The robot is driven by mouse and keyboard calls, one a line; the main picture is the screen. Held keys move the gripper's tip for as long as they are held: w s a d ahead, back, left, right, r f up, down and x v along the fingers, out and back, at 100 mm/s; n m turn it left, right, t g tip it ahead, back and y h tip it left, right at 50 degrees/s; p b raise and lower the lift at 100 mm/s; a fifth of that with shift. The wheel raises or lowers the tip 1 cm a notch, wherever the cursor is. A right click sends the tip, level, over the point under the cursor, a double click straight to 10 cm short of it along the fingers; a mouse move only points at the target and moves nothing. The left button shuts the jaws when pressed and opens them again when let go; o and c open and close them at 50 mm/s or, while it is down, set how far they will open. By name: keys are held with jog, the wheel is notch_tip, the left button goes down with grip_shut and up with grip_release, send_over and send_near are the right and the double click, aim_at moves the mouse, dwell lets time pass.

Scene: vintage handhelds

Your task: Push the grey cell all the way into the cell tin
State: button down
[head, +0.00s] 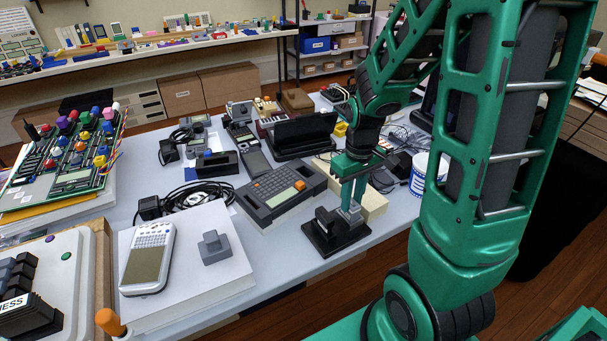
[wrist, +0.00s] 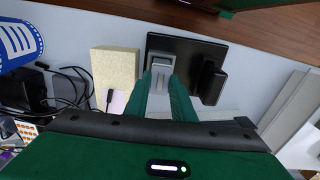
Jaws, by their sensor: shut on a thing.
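The grey cell (head: 352,215) stands upright over one side of the dark, flat cell tin (head: 338,245) at the table's front edge. My gripper (head: 349,205) points down and is shut on the grey cell. In the wrist view, the grey cell (wrist: 161,65) shows between the fingertips (wrist: 166,84), above the tin (wrist: 188,48). A black block (head: 325,217) stands on the tin beside the cell, apart from my fingers; it also shows in the wrist view (wrist: 212,82). My fingers hide part of the cell, and I cannot tell how deep it sits.
A pale yellow block (head: 372,203) stands close behind the tin, with a blue-and-white tub (head: 418,176) to its right. A grey calculator-like device (head: 282,190) lies to the left. A white box (head: 190,275) carries a handheld (head: 148,257) and a grey block (head: 214,247).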

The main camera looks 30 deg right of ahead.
aim_at(352, 203)
jog(key=shift+f, duration=0.55)
jog(key=c, duration=1.4)
grip_release()
jog(key=shift+c, duration=1.4)
jog(key=shift+r, duration=0.1)
jog(key=shift+r, duration=3.4)
jog(key=s+d+r+m, duration=0.1)
jog(key=s+r+m, duration=0.2)
jog(key=s, duration=0.5)
jog(key=s+d+r+m, duration=0.1)
jog(key=s+r+m, duration=0.3)
jog(key=s, duration=0.4)
jog(key=shift+s+d+r, duration=0.15)
jog(key=shift+s+d, duration=0.1)
jog(key=shift+s, duration=0.15)
